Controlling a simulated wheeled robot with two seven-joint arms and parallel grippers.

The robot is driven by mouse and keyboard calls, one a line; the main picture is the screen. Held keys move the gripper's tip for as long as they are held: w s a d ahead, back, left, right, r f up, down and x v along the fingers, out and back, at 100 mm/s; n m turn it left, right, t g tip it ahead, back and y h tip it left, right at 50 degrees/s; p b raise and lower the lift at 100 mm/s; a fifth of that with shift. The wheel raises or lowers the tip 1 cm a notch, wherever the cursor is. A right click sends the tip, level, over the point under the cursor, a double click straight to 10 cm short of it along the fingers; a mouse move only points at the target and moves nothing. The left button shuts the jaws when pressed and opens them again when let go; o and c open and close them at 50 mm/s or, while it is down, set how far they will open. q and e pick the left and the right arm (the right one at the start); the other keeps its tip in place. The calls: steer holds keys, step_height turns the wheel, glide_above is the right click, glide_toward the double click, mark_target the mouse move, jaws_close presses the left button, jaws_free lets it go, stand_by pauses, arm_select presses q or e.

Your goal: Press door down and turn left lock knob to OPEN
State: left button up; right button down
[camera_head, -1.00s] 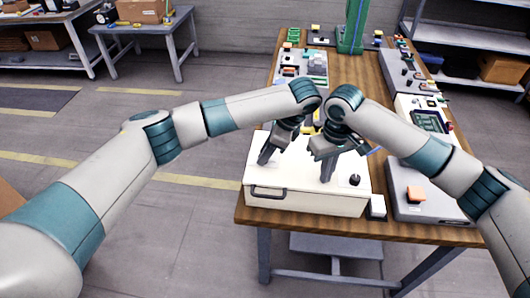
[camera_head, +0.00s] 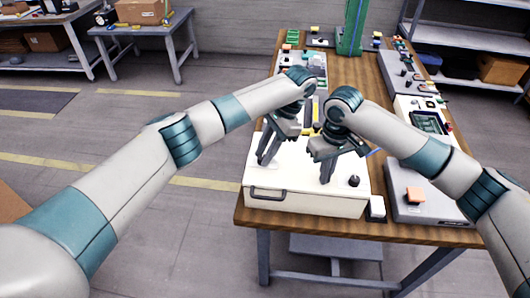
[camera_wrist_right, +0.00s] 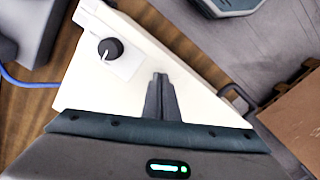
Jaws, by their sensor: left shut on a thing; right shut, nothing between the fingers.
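The white door (camera_head: 310,195) is the flat top of a box at the table's near end. The right lock knob (camera_head: 354,181), black and round, stands on it and also shows in the right wrist view (camera_wrist_right: 110,48). My left gripper (camera_head: 265,163) points down at the door's left side, shut on what appears to be the left lock knob, which its fingers hide. My right gripper (camera_head: 326,180) is shut and empty, its fingertips at the door's surface left of the right knob. In the right wrist view its fingers (camera_wrist_right: 160,80) are together over the white door.
A dark handle (camera_head: 267,194) is on the box's front. Several devices and a green stand (camera_head: 352,28) occupy the table behind. Both forearms cross above the table.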

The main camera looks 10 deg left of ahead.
steer(key=shift+s+d+f, duration=0.1)
steer(key=shift+f, duration=0.25)
arm_select(q)
steer(key=o, duration=1)
steer(key=shift+s+a, duration=0.1)
steer(key=shift+o, duration=0.2)
steer(key=shift+w+d+r, duration=0.2)
steer(key=shift+d+r, duration=0.05)
steer(key=shift+r, duration=0.3)
steer(key=v, duration=1)
steer(key=shift+r, duration=0.4)
steer(key=shift+w+d+r, duration=0.1)
arm_select(e)
steer(key=shift+r, duration=0.15)
